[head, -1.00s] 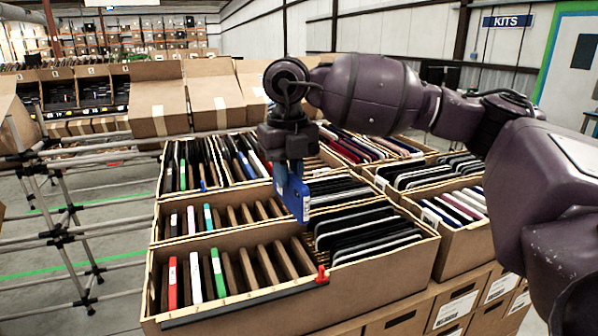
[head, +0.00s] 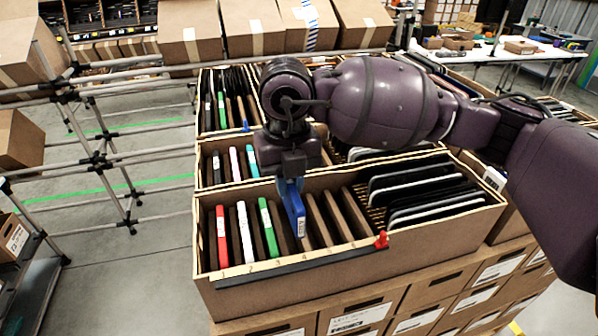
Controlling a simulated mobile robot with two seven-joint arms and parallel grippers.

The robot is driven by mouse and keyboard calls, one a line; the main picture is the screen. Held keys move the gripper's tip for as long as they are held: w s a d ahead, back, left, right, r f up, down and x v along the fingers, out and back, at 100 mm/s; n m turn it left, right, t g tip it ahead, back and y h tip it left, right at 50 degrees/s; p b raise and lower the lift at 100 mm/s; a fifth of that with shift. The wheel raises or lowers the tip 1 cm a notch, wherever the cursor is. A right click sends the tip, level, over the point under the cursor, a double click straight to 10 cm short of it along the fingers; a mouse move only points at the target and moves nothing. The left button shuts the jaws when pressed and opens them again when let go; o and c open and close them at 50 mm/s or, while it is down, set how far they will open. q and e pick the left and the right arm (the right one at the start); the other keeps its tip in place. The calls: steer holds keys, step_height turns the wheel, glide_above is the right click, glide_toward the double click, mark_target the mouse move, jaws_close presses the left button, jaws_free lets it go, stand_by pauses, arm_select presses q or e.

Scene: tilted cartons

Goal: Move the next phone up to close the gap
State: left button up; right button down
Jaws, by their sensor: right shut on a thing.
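The front carton (head: 440,236) is tilted and split by brown dividers. In its left part stand a red phone (head: 221,238), a white phone (head: 245,233) and a green phone (head: 268,230), leaning in separate slots. My right gripper (head: 290,182) is shut on the top of a blue phone (head: 296,212) just right of the green phone. The blue phone's lower end is down among the dividers; I cannot tell whether it touches the bottom. My left gripper is out of view.
Empty slots with dividers (head: 340,215) lie between the blue phone and the stack. More filled cartons stand behind, partly hidden by my right arm. A pipe rack (head: 100,150) stands left.

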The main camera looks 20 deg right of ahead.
steer(key=shift+s+f, duration=0.1)
steer(key=shift+s, duration=0.05)
steer(key=shift+f, duration=0.1)
steer(key=shift+f+b, duration=0.35)
steer(key=shift+f, duration=0.5)
steer(key=shift+f+b, duration=0.45)
steer(key=shift+f, duration=0.75)
steer(key=shift+f+b, duration=1.6)
steer(key=shift+f, duration=0.3)
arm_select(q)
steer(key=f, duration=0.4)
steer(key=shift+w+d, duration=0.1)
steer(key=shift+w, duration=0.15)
arm_select(e)
steer(key=shift+f, duration=0.3)
arm_select(q)
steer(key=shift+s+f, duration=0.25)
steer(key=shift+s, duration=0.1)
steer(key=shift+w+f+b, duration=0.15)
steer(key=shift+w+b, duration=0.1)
steer(key=shift+b, duration=0.15)
arm_select(e)
steer(key=shift+f, duration=0.3)
